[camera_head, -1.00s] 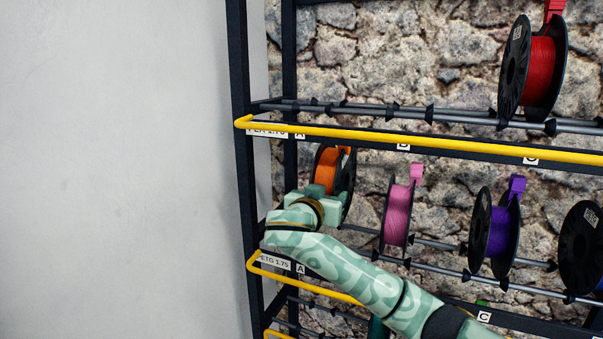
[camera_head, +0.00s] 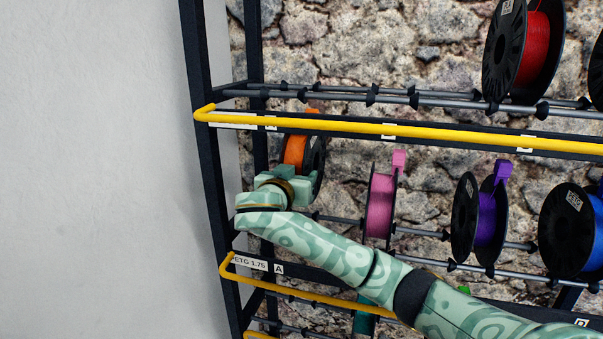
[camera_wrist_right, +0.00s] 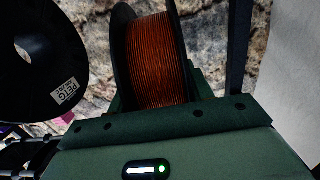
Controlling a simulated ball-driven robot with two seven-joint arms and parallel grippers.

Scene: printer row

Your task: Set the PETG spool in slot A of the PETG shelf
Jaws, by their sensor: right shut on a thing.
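The orange spool (camera_head: 295,151) with black flanges is upright in my right gripper (camera_head: 290,182), above the left end of the PETG shelf. It also shows in the right wrist view (camera_wrist_right: 160,60), between the jaws. The gripper is shut on its lower part; the fingertips are partly hidden. The PETG shelf has a yellow front rail (camera_head: 300,295), a "PETG 1.75" label (camera_head: 250,262) and a slot A label (camera_head: 279,269). My arm hides part of the shelf's rods below the spool; I see no contact with them. My left gripper is not in view.
A pink spool (camera_head: 380,207) stands to the right, with a purple spool (camera_head: 486,219) and blue spool (camera_head: 597,235) beyond. The upper shelf's yellow rail (camera_head: 400,128) passes in front of the orange spool's top. A dark upright post (camera_head: 207,170) is at left.

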